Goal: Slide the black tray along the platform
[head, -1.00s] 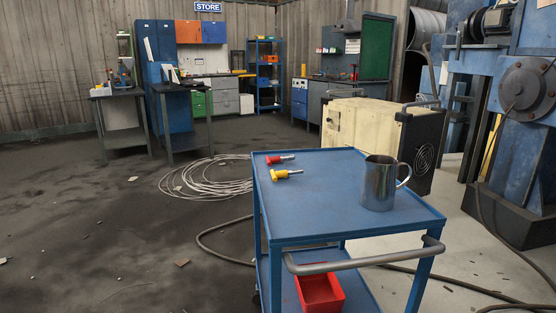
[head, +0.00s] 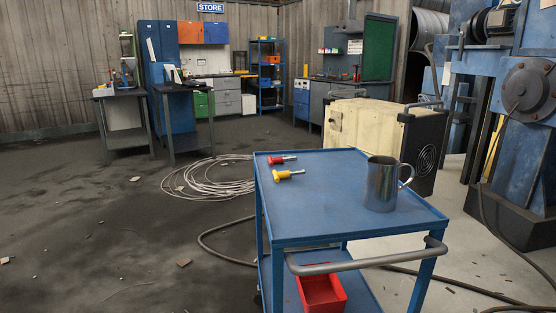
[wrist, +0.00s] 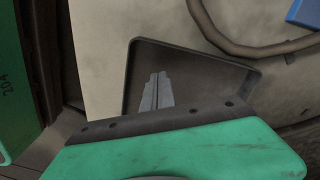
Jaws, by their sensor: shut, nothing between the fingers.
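In the wrist view, a dark, shallow tray (wrist: 215,78) with a thin raised rim shows in the middle. My gripper (wrist: 155,78) appears as two pale grey fingers side by side, shut with nothing between them. The fingers overlap the tray in the picture; I cannot tell whether they touch it. A green panel (wrist: 190,155) with a dark, holed strip covers the lower part of this view and hides the tray's near side. The platform cannot be made out for certain. The head view shows neither the tray nor my gripper.
In the wrist view, a hose (wrist: 240,45) curves past the tray, and a green surface (wrist: 20,90) stands at the left. In the head view, a blue trolley (head: 330,215) carries a metal mug (head: 381,187). A cream machine (head: 365,132) stands behind. Floor at left is largely open.

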